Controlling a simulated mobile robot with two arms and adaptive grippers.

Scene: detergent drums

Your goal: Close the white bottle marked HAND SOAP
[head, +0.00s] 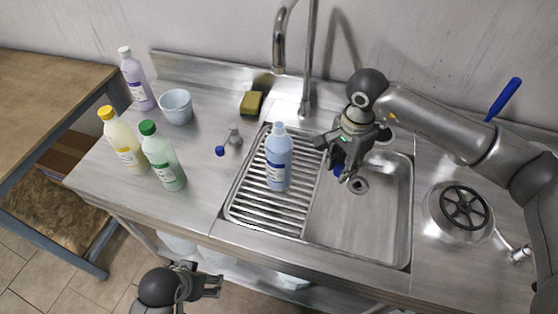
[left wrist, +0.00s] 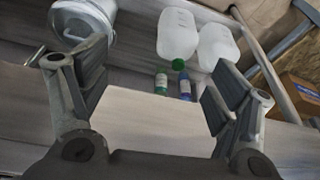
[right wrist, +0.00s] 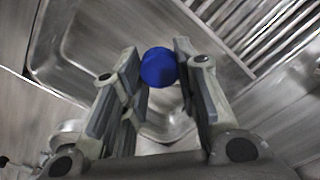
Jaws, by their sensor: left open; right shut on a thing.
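A pale blue bottle (head: 278,160) with a label stands upright on the ribbed drainer left of the sink bowl. Its narrow top shows no coloured cap, and the label is too small to read. I cannot make out HAND SOAP on any bottle. My right gripper (head: 341,160) is shut on a round blue cap (right wrist: 159,68) over the sink bowl, right of the pale blue bottle and apart from it. The cap shows between the fingertips in the right wrist view (right wrist: 160,75). My left gripper (head: 210,282) is open and empty in front of the counter.
Yellow-capped (head: 124,142), green-capped (head: 163,158) and lavender (head: 137,80) bottles stand at the left with a pale cup (head: 176,107). A blue-ended metal fitting (head: 233,138), a sponge (head: 251,103) and the tall faucet (head: 309,60) surround the drainer.

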